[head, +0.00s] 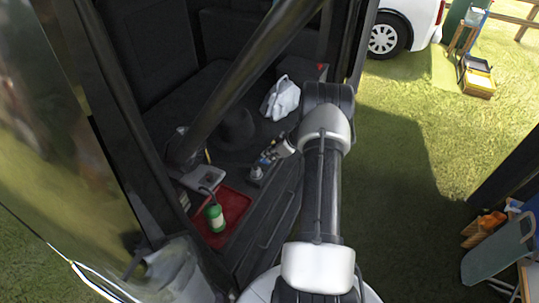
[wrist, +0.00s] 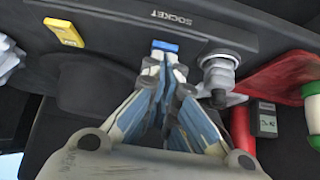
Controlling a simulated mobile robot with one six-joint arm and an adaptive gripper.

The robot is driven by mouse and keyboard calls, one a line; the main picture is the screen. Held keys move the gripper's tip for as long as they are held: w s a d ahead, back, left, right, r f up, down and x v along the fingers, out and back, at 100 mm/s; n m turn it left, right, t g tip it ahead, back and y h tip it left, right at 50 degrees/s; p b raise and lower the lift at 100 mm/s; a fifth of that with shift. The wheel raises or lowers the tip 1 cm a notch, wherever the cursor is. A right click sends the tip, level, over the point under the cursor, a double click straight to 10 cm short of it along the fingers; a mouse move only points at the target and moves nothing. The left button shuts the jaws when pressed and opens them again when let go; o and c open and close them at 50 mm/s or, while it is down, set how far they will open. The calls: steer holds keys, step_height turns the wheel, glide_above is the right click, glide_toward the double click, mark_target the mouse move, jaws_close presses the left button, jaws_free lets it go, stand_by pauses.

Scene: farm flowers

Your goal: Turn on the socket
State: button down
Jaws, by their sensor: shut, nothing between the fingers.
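The socket panel is a dark strip with the word SOCKET (wrist: 172,18) in the wrist view. A small blue switch (wrist: 165,46) sits on it beside the label. My gripper (wrist: 164,62) is shut and empty, its fingertips right at the blue switch; I cannot tell whether they touch it. A grey round plug or socket fitting (wrist: 218,70) stands on the panel to the right of the fingertips. In the head view my gripper (head: 266,161) is small, low over the vehicle's dark interior, and the switch cannot be made out.
A red tray (head: 236,206) holds a green bottle (head: 215,217). A white cloth (head: 281,98) lies behind my gripper. A yellow item (wrist: 64,32) lies left of the switch. A dark device with a small display (wrist: 264,120) is at right. The vehicle's door frame (head: 112,100) stands at left.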

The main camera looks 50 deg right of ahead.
steer(key=shift+s+d+f+p, duration=0.1)
steer(key=shift+s+f+p, duration=0.3)
steer(key=shift+p, duration=0.75)
steer(key=shift+w+f, duration=0.1)
steer(key=shift+f, duration=0.1)
steer(key=shift+w, duration=0.1)
steer(key=shift+w+a+r, duration=0.2)
steer(key=shift+w+r, duration=0.15)
steer(key=shift+w, duration=0.25)
